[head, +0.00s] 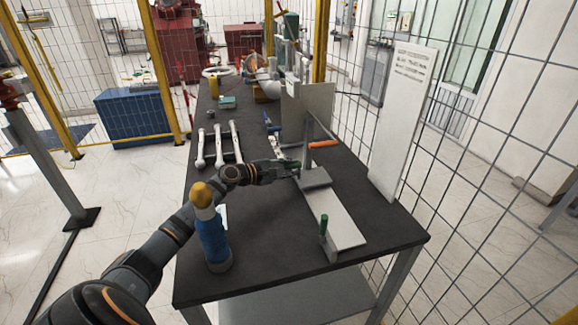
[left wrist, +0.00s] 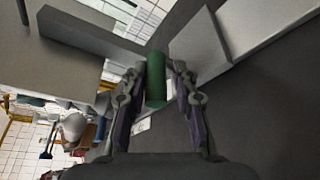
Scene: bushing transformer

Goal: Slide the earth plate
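The task's metalwork stands on the dark table: a long grey plate (head: 340,222) lies flat, with a grey block (head: 315,179) across its far part. A thin upright piece rises behind the block. I cannot tell for sure which part is the earth plate. In the head view my left gripper (head: 290,168) is just left of the block and hides most of this handle. A second green handle (head: 323,226) stands upright near the front of the flat plate. My right gripper is out of view.
A blue bottle-like tool with a yellow top (head: 212,235) stands at the table's front left. An orange-handled tool (head: 323,144) is beyond the block. A white sign board (head: 403,125) and wire fence border the right.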

